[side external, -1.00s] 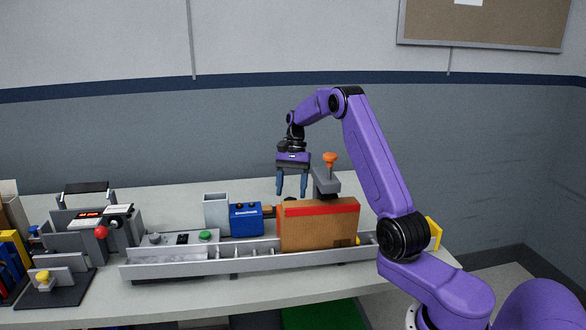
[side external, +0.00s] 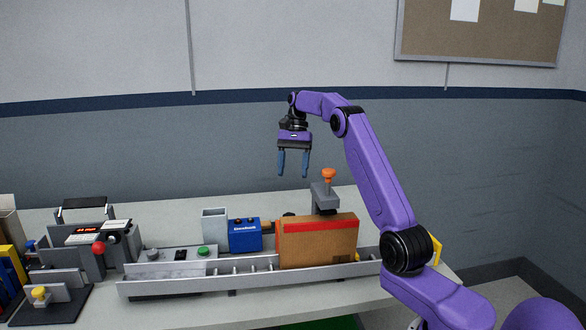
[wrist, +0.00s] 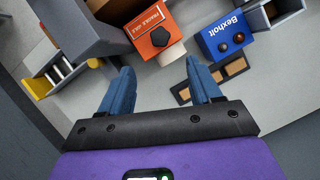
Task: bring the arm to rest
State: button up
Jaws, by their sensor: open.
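My gripper (side external: 293,164) hangs from the purple arm, pointing down, well above the table (side external: 150,225). Its two blue fingers are apart with nothing between them. In the wrist view my gripper (wrist: 163,90) also shows open and empty, with the tabletop and several objects below and beyond the fingertips.
Near the arm stand a brown box with a red band (side external: 317,242), a grey stand with an orange knob (side external: 325,195) and a blue box (side external: 245,235). A long metal rail (side external: 200,282) runs along the front. Devices crowd the left. Air around my gripper is clear.

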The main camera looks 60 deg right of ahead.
dwell(0.3)
jog(key=a+n+h, duration=0.2)
jog(key=a+n, duration=0.4)
jog(key=a, duration=0.9)
jog(key=s+a+n+h, duration=0.1)
jog(key=s+a+n, duration=0.7)
jog(key=a, duration=0.4)
jog(key=s+a+f+n, duration=0.1)
jog(key=s+n, duration=0.3)
jog(key=s, duration=0.5)
jog(key=s+f+n+t, duration=0.1)
jog(key=s+f+n, duration=0.2)
jog(key=s, duration=0.5)
jog(key=s+a+f+n+t, duration=0.1)
jog(key=s+f+n, duration=0.1)
jog(key=s+n, duration=0.3)
jog(key=s, duration=0.4)
jog(key=shift+s+a+f+h, duration=0.2)
jog(key=shift+s+a+h, duration=0.1)
jog(key=shift+s+h, duration=0.1)
